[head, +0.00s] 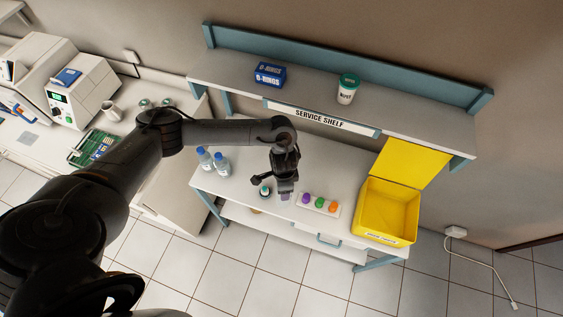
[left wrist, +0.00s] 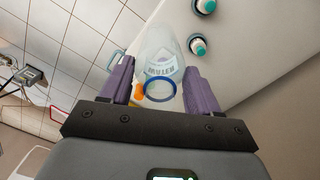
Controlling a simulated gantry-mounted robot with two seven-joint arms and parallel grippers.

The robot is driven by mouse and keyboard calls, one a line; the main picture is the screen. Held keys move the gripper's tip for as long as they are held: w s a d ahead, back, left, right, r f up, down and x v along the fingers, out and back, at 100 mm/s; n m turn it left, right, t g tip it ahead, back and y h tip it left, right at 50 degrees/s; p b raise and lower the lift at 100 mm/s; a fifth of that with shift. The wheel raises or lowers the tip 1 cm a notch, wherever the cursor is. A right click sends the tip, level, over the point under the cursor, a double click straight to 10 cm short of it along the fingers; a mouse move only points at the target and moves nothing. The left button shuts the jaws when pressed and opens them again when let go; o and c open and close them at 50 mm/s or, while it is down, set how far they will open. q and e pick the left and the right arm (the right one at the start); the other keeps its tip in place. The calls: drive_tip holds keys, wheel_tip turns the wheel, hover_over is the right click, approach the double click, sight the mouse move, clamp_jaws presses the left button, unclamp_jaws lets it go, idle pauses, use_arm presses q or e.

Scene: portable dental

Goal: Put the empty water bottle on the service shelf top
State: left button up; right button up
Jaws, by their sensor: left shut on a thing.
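My left gripper (head: 286,190) is over the front part of the service shelf's lower worktop. In the left wrist view, its purple fingers (left wrist: 160,85) are shut on a clear, see-through bottle (left wrist: 157,50), the empty water bottle. A blue ring shows at the bottle's near end and printed lettering on its side. In the head view the bottle can hardly be made out at the fingers. The service shelf top (head: 410,118) is the raised grey board behind, above the "SERVICE SHELF" sign (head: 320,117). My right gripper is not in view.
A blue O-rings box (head: 269,75) and a white tub with green lid (head: 347,89) stand on the top, with bare board around them. Below are two water bottles (head: 213,162), a teal-capped bottle (head: 265,190), coloured caps (head: 319,203) and an open yellow bin (head: 387,212).

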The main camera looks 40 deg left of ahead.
use_arm(q)
drive_tip(key=s+a+f+m+b, duration=0.15)
drive_tip(key=a+m+b, duration=0.45)
drive_tip(key=a+m, duration=1.55)
wheel_tip(320, 180, down, 10)
drive_tip(key=shift+w+f+m, duration=0.15)
drive_tip(key=shift+m, duration=0.2)
drive_tip(key=shift+f, duration=0.1)
drive_tip(key=shift+f, duration=0.15)
drive_tip(key=o, duration=1.3)
drive_tip(key=shift+o, duration=0.2)
drive_tip(key=shift+r, duration=0.2)
